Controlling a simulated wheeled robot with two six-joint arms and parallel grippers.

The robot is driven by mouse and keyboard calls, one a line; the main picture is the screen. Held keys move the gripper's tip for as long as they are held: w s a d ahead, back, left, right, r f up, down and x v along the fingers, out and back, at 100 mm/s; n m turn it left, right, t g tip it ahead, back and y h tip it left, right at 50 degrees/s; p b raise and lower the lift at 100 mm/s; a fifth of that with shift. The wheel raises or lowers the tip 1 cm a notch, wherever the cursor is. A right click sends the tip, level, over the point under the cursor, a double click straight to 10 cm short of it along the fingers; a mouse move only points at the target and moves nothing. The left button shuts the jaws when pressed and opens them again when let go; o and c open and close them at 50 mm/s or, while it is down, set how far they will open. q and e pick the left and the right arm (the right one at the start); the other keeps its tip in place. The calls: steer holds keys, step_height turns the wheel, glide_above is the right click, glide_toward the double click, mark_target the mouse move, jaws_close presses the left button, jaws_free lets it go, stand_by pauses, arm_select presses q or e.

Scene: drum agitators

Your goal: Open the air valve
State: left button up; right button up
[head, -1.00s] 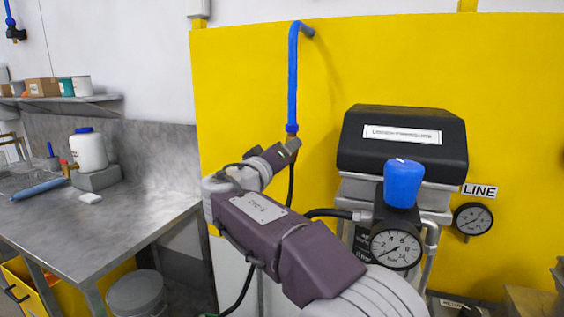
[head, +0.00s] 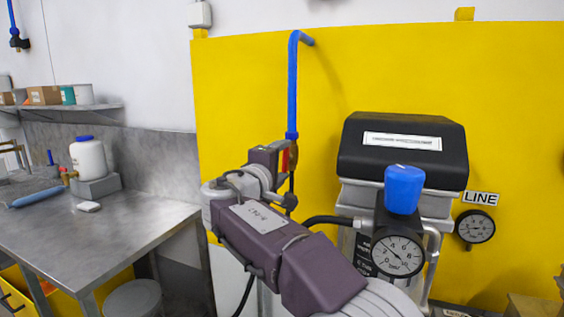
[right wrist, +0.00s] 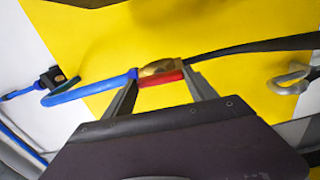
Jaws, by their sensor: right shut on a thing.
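The air valve is a small brass body (right wrist: 158,67) with a red lever (right wrist: 160,78), at the lower end of the blue pipe (head: 293,85). In the right wrist view the lever lies alongside the brass body, roughly in line with the pipe. My right gripper (right wrist: 160,82) is shut on the red lever, one finger at each end of it. In the head view my right gripper (head: 284,162) is at the pipe's lower end, a red strip showing at its jaws, and hides most of the valve. My left gripper is not in view.
A regulator with a blue knob (head: 404,188) and a gauge (head: 398,252) stands right of my arm, before a black-topped unit (head: 402,155). A LINE gauge (head: 475,227) is on the yellow panel (head: 400,70). A steel table (head: 100,225) is at left.

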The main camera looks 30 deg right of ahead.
steer(key=shift+n, duration=0.5)
steer(key=o, duration=1.4)
steer(key=shift+c, duration=0.2)
steer(key=b+v, duration=0.1)
steer(key=v, duration=0.8)
